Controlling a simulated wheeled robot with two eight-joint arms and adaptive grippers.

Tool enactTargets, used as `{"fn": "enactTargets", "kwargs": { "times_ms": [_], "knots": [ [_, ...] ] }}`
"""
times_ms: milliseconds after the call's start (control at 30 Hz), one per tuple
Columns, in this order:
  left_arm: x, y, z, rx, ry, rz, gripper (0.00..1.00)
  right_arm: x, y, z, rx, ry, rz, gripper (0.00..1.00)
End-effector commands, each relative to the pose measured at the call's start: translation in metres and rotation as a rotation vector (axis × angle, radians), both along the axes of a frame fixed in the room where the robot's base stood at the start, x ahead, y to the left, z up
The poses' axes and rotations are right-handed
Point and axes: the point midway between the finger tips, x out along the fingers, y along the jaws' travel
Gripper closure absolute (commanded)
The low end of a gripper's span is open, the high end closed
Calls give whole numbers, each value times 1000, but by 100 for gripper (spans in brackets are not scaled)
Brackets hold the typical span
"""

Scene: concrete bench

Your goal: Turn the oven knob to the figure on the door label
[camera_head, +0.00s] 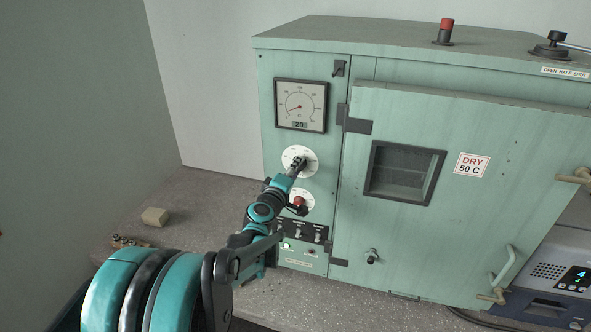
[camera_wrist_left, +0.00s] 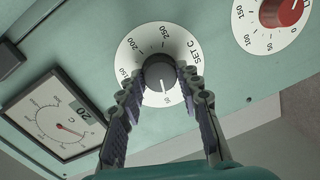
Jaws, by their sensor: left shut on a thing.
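The oven (camera_head: 410,240) is a pale green cabinet with its door shut. The door label (camera_head: 472,166) reads DRY 50 C. The dark round oven knob (camera_wrist_left: 160,74) sits on a white dial (camera_wrist_left: 128,58) marked SET C, with figures up to 250; the dial also shows in the head view (camera_head: 290,158). My left gripper (camera_wrist_left: 160,78) is shut on the knob, one finger on each side; it covers part of the dial in the head view (camera_head: 297,166). A pale line on the knob faces the lower part of the dial, by what looks like 50. My right gripper is out of view.
A square gauge (camera_head: 301,105) above the dial shows 20 on its small display. A red knob (camera_wrist_left: 282,12) on a second dial sits below, close to my arm, with switches (camera_head: 300,232) under it. A beige block (camera_head: 155,217) lies on the bench at left.

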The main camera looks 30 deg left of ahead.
Motion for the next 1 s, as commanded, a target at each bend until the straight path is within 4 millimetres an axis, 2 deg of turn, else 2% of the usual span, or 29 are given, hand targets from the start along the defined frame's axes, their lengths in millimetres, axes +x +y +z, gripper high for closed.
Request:
{"fn": "enactTargets", "kwargs": {
  "times_ms": [200, 233, 300, 667, 767, 1000],
  "knots": [
    [0, -1, -1, 0, 1, -4, 95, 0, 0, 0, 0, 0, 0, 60],
    [0, -1, -1, 0, 1, -4, 63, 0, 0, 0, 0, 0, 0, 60],
    [0, -1, -1, 0, 1, -4, 45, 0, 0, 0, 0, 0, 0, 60],
    [-3, -1, 0, -1, 0, -1, 45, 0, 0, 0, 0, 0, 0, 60],
    [-14, -3, 1, -1, 0, 0, 45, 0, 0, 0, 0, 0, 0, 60],
    [-65, -12, 4, -1, 0, 0, 45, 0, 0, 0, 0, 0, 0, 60]
  ]
}}
